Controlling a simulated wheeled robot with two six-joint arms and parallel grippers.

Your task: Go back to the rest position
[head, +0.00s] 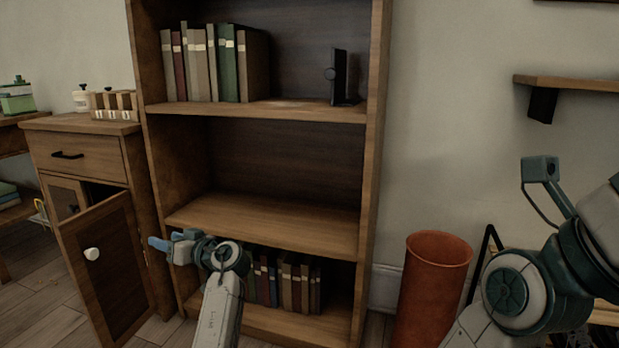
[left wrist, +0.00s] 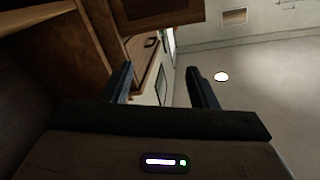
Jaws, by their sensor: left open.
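My left gripper (head: 162,243) is in front of the bookcase's left side in the head view, beside the open cabinet door. Its fingers point left and hold nothing that I can see. In the left wrist view the two dark fingers of this gripper (left wrist: 161,88) stand well apart with an empty gap between them. My right arm (head: 530,285) is bent at the right edge of the head view. Its gripper does not show.
The wooden cabinet door (head: 112,268) hangs open left of my left gripper. The bookcase (head: 376,130) holds books (head: 203,62) on top and more low down; its middle shelf (head: 270,222) is empty. An orange-brown bin (head: 432,290) stands near my right arm. A wall shelf (head: 570,82) is above.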

